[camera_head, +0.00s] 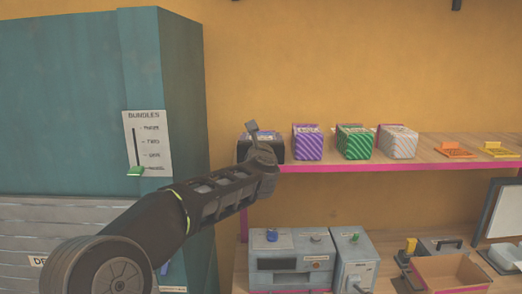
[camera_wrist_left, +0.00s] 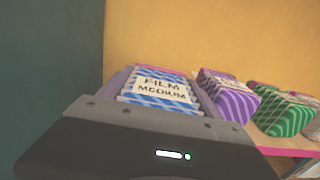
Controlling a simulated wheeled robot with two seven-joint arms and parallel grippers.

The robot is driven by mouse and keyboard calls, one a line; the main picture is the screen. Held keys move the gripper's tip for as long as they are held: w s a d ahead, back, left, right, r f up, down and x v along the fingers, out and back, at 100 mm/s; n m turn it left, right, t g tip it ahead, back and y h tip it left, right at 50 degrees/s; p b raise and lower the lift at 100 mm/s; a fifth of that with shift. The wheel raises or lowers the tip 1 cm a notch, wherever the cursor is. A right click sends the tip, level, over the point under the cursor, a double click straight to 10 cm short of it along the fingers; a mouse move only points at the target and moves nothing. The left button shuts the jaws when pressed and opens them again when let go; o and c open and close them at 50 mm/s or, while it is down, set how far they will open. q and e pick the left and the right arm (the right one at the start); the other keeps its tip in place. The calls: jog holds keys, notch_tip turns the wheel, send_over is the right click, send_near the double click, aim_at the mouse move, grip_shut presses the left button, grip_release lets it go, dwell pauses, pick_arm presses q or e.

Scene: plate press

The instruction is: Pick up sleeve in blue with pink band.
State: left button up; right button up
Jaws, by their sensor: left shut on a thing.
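The blue sleeve (camera_wrist_left: 163,100) has pale diagonal stripes, a white label reading "FILM MEDIUM" and a pink strip at its far end. It lies between the fingers of my left gripper (camera_head: 260,146), which is shut on it. In the head view the gripper and wrist hide most of it. The gripper is at the left end of the upper shelf (camera_head: 330,165). I cannot tell whether the sleeve still touches the shelf. My right gripper is in neither view.
A purple striped sleeve (camera_head: 307,143) stands close to the right. A green one (camera_head: 354,142) and a pale one (camera_head: 397,141) follow, then orange (camera_head: 455,150) and yellow (camera_head: 498,150) pieces. A teal cabinet (camera_head: 180,90) rises at left. Grey machines (camera_head: 290,262) stand below.

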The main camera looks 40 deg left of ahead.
pick_arm(q)
jog(key=c, duration=0.7)
jog(key=shift+r, duration=0.1)
notch_tip(320, 180, up, 10)
jog(key=shift+f+p, duration=0.1)
jog(key=shift+p, duration=0.9)
